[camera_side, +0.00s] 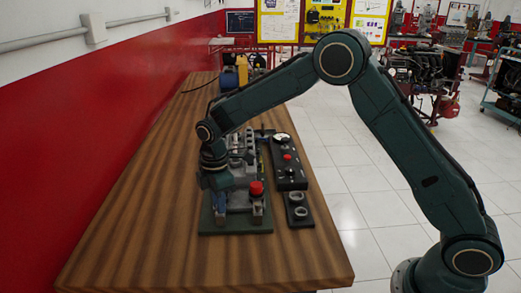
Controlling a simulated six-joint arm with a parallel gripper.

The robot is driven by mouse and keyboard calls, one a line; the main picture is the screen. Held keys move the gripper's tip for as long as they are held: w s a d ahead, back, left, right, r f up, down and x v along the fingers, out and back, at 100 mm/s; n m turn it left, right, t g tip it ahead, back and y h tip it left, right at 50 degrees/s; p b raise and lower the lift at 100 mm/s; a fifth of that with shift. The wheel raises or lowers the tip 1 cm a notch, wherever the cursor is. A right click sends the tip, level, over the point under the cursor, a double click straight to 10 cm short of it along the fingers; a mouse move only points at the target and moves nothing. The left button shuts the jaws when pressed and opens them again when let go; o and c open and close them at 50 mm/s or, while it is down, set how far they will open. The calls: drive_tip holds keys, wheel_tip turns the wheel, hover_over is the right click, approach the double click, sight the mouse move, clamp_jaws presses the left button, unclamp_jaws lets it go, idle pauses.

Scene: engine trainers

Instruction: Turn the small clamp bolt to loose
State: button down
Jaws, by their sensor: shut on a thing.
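A grey engine trainer (240,200) stands on a green baseplate (236,230) on the wooden bench. My gripper (219,207) reaches down at the trainer's near left side. It is shut on a small part there, which I take to be the small clamp bolt. The gripper covers this part, so its head and turn position cannot be made out. A red knob (256,188) sits on the trainer just right of my gripper, apart from it.
A black panel (288,165) with a gauge and a red button lies right of the trainer. A smaller black plate (298,211) with rings lies nearer. A yellow and blue machine (234,76) stands at the bench's far end. The near bench (130,250) is clear.

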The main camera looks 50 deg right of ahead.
drive_tip(key=shift+w, duration=0.1)
idle(0.4)
drive_tip(key=c, duration=1.4)
unclamp_jaws()
drive_tip(key=shift+r, duration=0.2)
wheel_tip(320, 180, up, 14)
drive_tip(key=shift+f, duration=0.25)
